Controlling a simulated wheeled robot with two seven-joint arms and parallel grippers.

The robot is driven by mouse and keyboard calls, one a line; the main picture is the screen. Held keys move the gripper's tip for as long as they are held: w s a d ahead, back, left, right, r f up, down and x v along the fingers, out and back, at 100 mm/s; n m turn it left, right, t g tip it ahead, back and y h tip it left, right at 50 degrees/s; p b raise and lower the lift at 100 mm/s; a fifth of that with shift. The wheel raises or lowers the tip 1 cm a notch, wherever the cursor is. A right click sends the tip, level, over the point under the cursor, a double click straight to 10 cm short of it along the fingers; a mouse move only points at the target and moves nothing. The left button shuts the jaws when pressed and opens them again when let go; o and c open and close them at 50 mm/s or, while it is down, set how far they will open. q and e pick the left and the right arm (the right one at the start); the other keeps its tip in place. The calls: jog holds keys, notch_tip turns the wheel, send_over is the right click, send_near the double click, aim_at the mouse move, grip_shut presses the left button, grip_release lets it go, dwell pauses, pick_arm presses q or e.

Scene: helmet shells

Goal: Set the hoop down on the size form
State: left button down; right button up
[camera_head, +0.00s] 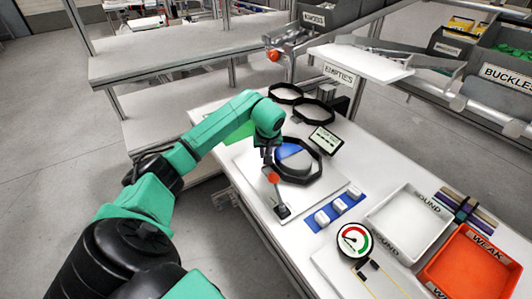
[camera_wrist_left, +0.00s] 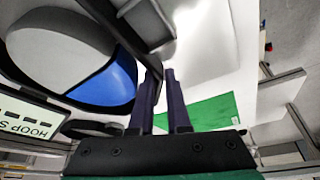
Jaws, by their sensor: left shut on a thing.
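The size form (camera_head: 298,161) is a round block, part blue and part grey, on a white plate. It also shows in the left wrist view (camera_wrist_left: 115,84). A black many-sided hoop (camera_head: 301,181) lies around the form in the head view. My left gripper (camera_head: 269,152) is at the hoop's left side. Its two dark fingers (camera_wrist_left: 162,102) are shut on the hoop's band in the left wrist view. I cannot tell whether the hoop rests on the plate or is held just above it. My right gripper is not in view.
A red-knobbed lever (camera_head: 274,180) stands close to the hoop's left side. A small display (camera_head: 325,139) stands behind the form. Two more black hoops (camera_head: 313,111) lie further back. A dial (camera_head: 353,240), a white tray (camera_head: 408,223) and an orange tray (camera_head: 468,262) are at the right.

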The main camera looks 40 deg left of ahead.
pick_arm(q)
jog(key=shift+f, duration=0.2)
jog(key=c, duration=0.8)
grip_release()
jog(key=shift+r, duration=0.1)
jog(key=v, duration=1.4)
jog(key=shift+s+r+b, duration=0.2)
jog(key=shift+b, duration=0.15)
jog(key=shift+d+f, duration=0.1)
